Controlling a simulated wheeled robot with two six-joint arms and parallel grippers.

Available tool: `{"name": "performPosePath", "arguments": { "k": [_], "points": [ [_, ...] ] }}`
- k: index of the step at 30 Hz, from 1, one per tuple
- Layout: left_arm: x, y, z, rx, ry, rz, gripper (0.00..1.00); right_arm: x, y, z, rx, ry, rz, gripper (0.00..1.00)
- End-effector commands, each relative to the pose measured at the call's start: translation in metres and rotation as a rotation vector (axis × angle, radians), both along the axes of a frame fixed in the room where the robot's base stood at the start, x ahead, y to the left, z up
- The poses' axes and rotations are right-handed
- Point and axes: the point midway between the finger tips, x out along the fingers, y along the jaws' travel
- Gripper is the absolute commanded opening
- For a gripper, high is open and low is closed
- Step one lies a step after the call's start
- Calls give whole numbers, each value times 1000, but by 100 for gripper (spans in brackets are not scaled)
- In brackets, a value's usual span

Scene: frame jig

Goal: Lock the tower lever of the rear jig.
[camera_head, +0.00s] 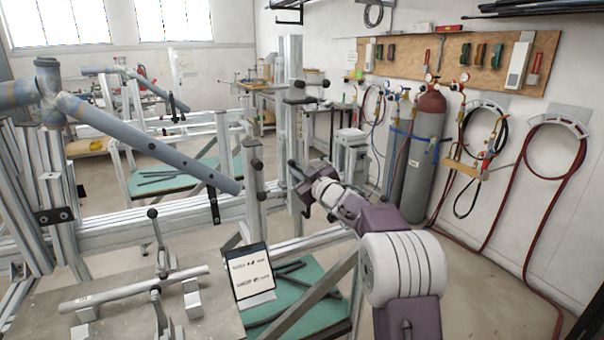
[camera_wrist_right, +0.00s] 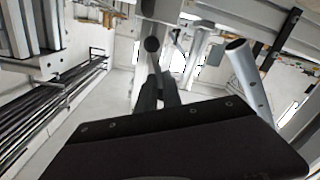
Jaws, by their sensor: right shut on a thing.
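The rear jig shows as an aluminium frame with an upright tower post (camera_head: 296,120) in the middle of the head view. My right gripper (camera_head: 294,170) is at the tower, with its arm coming in from the lower right. It is shut on what appears to be the dark tower lever, mostly hidden by the fingers. The lever's exact angle cannot be told. My left gripper is not in view.
A grey tube frame (camera_head: 150,145) slopes across the left. A bench (camera_head: 110,312) with a clamped tube and a small sign (camera_head: 249,271) stand in front. Gas cylinders (camera_head: 424,150) and hoses line the right wall. Floor is open at the right.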

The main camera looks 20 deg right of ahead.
Motion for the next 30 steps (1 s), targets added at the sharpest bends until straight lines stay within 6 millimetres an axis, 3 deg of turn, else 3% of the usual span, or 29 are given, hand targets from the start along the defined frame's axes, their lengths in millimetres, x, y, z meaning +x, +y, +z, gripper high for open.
{"name": "performPosePath", "arguments": {
  "k": [30],
  "points": [
    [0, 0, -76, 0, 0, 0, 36, -2, 30, -40, -920, -71, 2, 0]
  ]
}}
